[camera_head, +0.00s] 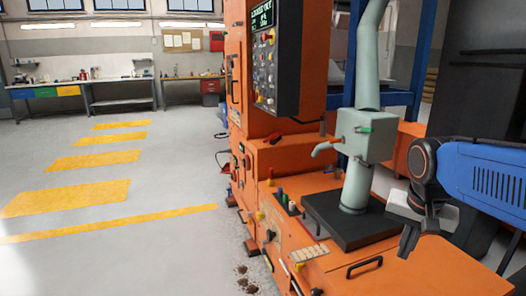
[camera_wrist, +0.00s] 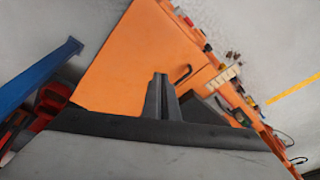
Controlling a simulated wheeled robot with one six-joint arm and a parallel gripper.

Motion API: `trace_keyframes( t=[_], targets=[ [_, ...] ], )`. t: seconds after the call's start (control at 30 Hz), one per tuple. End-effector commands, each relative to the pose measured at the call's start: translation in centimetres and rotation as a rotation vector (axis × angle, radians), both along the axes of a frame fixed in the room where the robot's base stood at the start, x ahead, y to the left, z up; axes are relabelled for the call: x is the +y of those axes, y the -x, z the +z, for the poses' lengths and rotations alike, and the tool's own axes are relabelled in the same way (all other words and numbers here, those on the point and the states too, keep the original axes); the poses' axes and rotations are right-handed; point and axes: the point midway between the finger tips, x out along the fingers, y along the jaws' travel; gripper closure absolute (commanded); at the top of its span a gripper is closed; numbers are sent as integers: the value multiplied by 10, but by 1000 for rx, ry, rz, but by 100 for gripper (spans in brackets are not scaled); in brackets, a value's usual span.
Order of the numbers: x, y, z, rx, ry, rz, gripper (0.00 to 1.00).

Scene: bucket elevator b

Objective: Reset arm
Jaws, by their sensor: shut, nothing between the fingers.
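My gripper (camera_head: 408,240) hangs at the end of my blue arm at the right of the head view, with its dark fingers pointing down. It is in front of and above the orange machine's flat top (camera_head: 400,268). In the wrist view my gripper (camera_wrist: 162,90) shows at the middle, its two fingers close together and shut, with nothing between them. The orange machine (camera_wrist: 140,60) lies beyond the fingers there. My gripper looks apart from the machine, though the exact gap is hard to tell.
A pale green pipe and box (camera_head: 365,135) stand on a black plate (camera_head: 325,222) beside my arm. A black control panel (camera_head: 275,60) hangs on the tall orange cabinet. A blue beam (camera_wrist: 35,78) shows in the wrist view. The grey floor at left is clear, with yellow stripes (camera_head: 95,160).

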Motion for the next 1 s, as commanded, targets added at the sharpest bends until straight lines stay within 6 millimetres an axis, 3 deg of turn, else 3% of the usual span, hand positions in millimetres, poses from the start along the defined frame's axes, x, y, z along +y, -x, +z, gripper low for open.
trace_keyframes(
  t=[0.3, 0.5, 1.0],
  targets=[
    [29, 69, -33, -105, 55, 381, 100],
    [39, 95, -53, -151, 92, 547, 100],
    [42, 103, -60, -166, 108, 606, 100]
  ],
)
